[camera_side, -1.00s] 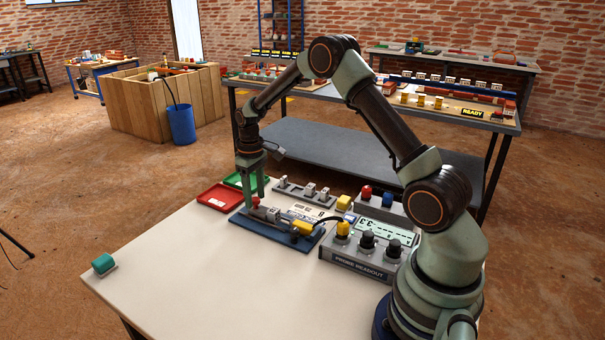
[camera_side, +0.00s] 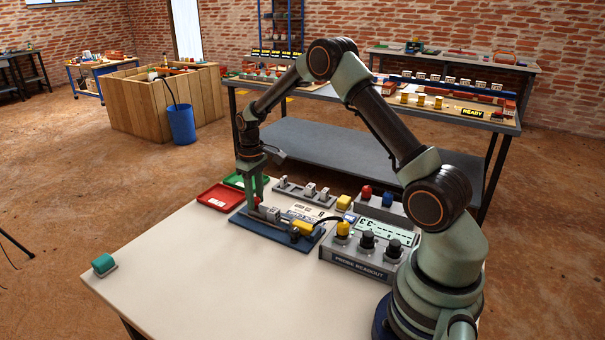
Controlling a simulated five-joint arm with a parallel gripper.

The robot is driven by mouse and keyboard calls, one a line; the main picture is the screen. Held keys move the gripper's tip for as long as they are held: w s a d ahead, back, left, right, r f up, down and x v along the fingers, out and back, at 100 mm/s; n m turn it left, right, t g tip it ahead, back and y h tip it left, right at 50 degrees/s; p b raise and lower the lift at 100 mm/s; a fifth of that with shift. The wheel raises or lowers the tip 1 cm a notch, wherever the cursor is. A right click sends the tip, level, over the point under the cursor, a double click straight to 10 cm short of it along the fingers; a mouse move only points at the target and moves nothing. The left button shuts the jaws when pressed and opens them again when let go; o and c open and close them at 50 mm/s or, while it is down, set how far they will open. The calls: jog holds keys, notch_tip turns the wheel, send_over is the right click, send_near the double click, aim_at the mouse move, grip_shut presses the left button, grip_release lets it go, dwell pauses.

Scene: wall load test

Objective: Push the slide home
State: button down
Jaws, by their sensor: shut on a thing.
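A blue base plate (camera_side: 287,243) with a fixture on it lies at the back of the white table. Grey blocks (camera_side: 270,214) stand in a row on the fixture, and a yellow plug (camera_side: 302,228) sits at its right end. My gripper (camera_side: 252,207) points down at the fixture's left end. It is shut on a small part there that I take to be the slide. The fingers mostly hide this part, and I cannot tell how far in it sits.
A grey probe readout box (camera_side: 360,262) with knobs stands right of the fixture, joined to the yellow plug by a black cable. Red (camera_side: 219,203) and green trays lie behind left. A rack (camera_side: 305,193) stands behind.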

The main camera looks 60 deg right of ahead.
aim_at(265, 212)
jog(key=shift+s, duration=2.05)
jog(key=c, duration=0.8)
grip_release()
jog(key=shift+o, duration=0.2)
